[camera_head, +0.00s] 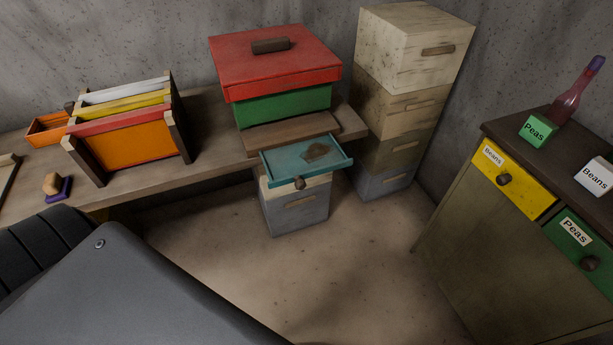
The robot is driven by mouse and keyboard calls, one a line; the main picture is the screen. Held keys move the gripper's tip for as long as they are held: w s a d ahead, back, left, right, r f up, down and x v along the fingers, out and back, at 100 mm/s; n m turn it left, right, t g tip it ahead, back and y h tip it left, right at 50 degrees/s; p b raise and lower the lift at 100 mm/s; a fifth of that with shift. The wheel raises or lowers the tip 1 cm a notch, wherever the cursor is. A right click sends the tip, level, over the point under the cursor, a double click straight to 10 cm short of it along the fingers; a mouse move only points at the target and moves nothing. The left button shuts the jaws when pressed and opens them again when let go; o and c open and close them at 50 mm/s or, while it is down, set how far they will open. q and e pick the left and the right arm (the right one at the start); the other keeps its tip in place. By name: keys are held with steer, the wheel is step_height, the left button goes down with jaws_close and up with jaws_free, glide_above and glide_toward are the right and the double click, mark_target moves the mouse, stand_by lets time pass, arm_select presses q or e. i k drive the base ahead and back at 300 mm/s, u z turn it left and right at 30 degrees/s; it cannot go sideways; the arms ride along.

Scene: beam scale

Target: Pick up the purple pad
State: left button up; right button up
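The purple pad (64,190) is small and dark purple. It lies on the wooden bench at the far left of the head view, near the bench's front edge. A rounded tan wooden piece (52,183) stands on or against it and hides part of it. I cannot tell whether the two are joined. Neither of my grippers shows in this view.
An orange rack (135,147) with upright frames stands right of the pad, with a small orange box (46,131) behind. A red-lidded green box (282,106) and an open teal drawer (283,170) are mid-view. Stacked crates and a cabinet (455,205) stand to the right.

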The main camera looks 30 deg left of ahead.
mark_target(56, 188)
steer(key=u, duration=2.7)
